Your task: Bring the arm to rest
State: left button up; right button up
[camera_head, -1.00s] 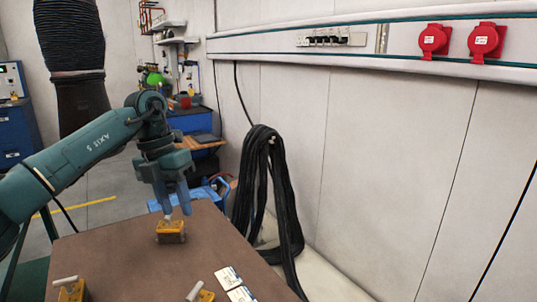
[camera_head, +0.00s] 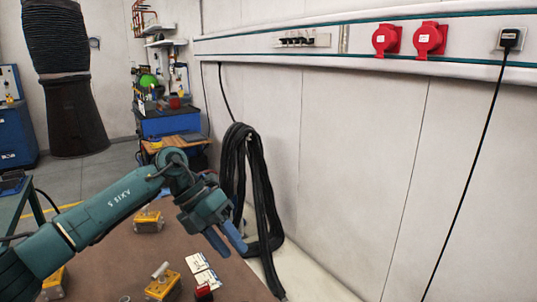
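My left arm comes in from the left, low over the brown table (camera_head: 120,262). Its teal gripper (camera_head: 227,241) has two blue fingers pointing down and right, with a narrow gap between them and nothing held. It hangs over the table's right side, to the right of a yellow box (camera_head: 148,224) and apart from it. My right gripper is not in view.
More yellow boxes stand at the front middle (camera_head: 162,287) and front left (camera_head: 54,283). White cards (camera_head: 197,263) and a small red item (camera_head: 204,292) lie near the table's right side. Black cables (camera_head: 255,195) hang on the wall behind the gripper.

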pick_arm(q)
jog(key=s+d+f+n+t+h, duration=0.2)
jog(key=s+d+n+h, duration=0.5)
jog(key=d+h, duration=0.6)
jog(key=s+a+f+n+t+y+p, duration=0.1)
jog(key=a+f+n+t+y, duration=0.4)
jog(key=n+t, duration=0.5)
jog(key=s+a+f+n+t+y, duration=0.2)
jog(key=a+f+n+t+y, duration=0.4)
jog(key=n, duration=0.7)
jog(key=s+a+f+n+g+y, duration=0.2)
jog(key=s+a+f+n, duration=0.2)
jog(key=s+f, duration=0.3)
jog(key=s+a+f+n+g+y, duration=0.3)
jog(key=s+a+f+n, duration=0.1)
jog(key=s+f, duration=0.2)
jog(key=shift+s+f+p, duration=0.35)
jog(key=shift+s+f, duration=0.05)
jog(key=shift+s, duration=0.25)
